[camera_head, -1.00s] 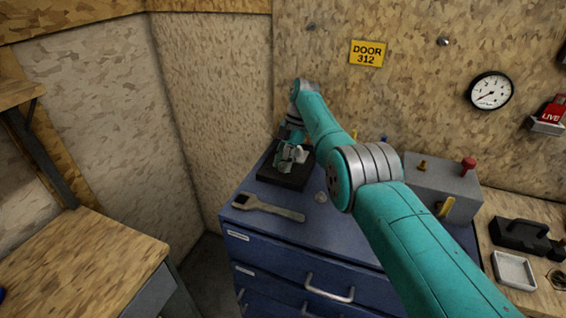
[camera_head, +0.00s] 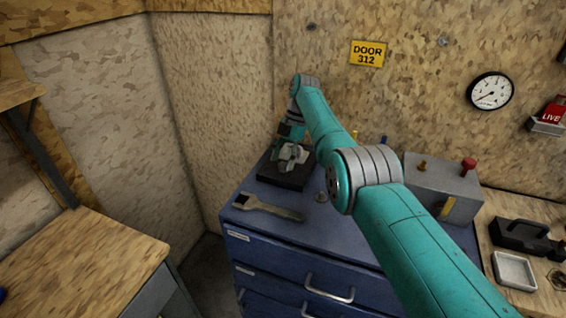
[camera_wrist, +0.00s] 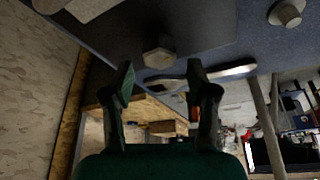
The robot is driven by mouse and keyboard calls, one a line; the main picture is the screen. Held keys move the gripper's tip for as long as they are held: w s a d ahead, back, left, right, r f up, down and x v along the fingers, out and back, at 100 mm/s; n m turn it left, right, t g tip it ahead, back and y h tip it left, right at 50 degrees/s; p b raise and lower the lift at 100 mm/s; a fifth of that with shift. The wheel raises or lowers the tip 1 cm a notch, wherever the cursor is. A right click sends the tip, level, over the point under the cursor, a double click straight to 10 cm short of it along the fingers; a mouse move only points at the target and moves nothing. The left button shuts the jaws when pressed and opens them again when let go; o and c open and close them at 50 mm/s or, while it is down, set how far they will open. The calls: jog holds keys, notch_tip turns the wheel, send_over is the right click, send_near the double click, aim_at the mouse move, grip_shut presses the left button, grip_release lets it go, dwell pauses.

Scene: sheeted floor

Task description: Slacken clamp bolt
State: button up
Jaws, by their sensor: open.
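The hex-headed clamp bolt (camera_wrist: 158,53) stands out from a dark plate (camera_wrist: 195,25) in the wrist view. My gripper (camera_wrist: 161,78) is open, with one finger to each side of the line to the bolt. The bolt head shows in the gap, near the fingertips, and neither finger visibly touches it. In the head view my gripper (camera_head: 291,156) is low over the dark block (camera_head: 283,177) on the blue cabinet, and it hides the bolt there. A grey wrench (camera_head: 268,207) lies on the cabinet top in front of the block.
The blue cabinet (camera_head: 290,238) stands near the corner walls. A small round grey piece (camera_head: 321,197) lies right of the block. A grey box (camera_head: 440,188) with a red knob stands farther right. A wooden bench (camera_head: 85,262) is at left.

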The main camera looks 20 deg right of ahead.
aim_at(283, 164)
notch_tip(283, 164, up, 9)
jog(key=shift+f, duration=0.15)
dwell(0.4)
